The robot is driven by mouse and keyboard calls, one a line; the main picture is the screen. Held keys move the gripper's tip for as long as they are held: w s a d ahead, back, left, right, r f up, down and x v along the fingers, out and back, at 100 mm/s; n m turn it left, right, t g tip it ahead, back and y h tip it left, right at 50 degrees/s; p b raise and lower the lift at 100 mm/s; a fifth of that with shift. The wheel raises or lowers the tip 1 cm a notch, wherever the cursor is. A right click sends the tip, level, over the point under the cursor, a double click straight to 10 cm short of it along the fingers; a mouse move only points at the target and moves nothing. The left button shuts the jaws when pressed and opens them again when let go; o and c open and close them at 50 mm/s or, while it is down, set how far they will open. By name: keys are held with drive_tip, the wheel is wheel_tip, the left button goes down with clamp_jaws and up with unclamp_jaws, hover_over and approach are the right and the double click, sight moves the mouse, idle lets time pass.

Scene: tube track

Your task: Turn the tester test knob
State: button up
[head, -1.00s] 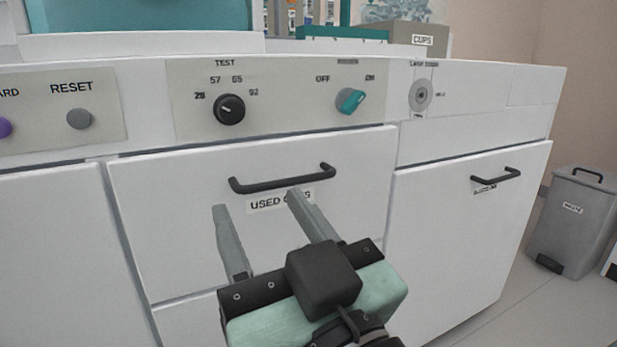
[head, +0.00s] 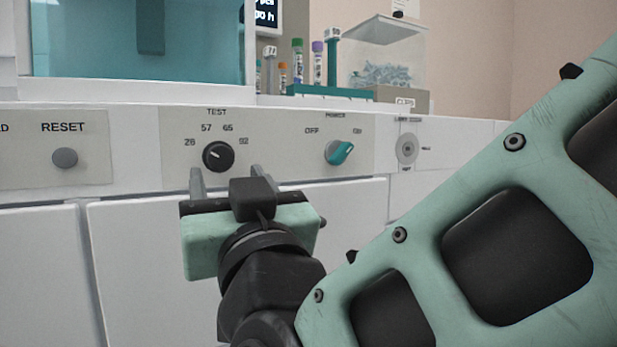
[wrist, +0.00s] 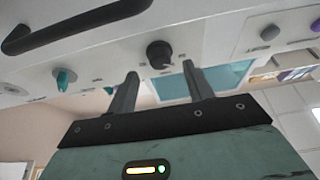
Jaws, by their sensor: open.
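The test knob (head: 218,156) is a round black dial with a white pointer line, on the panel under the word TEST, with the marks 28, 57, 65 and 92 around it. The pointer aims to the left, roughly between 28 and 57. My gripper (head: 226,175) is open and empty, just in front of and below the knob in the head view, its two fingers at either side of it. In the wrist view the knob (wrist: 159,53) shows beyond and between the open fingertips (wrist: 162,73), apart from them.
A teal power switch (head: 340,152) is to the right of the knob, with a lamp key dial (head: 406,149) further right. A grey RESET button (head: 65,158) is to the left. In the wrist view a black drawer handle (wrist: 75,26) stands out near the fingers.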

sight(222, 162)
drive_tip(key=shift+b+x, duration=0.4)
drive_tip(key=shift+x, duration=1.65)
drive_tip(key=c, duration=1)
drive_tip(key=shift+o, duration=0.2)
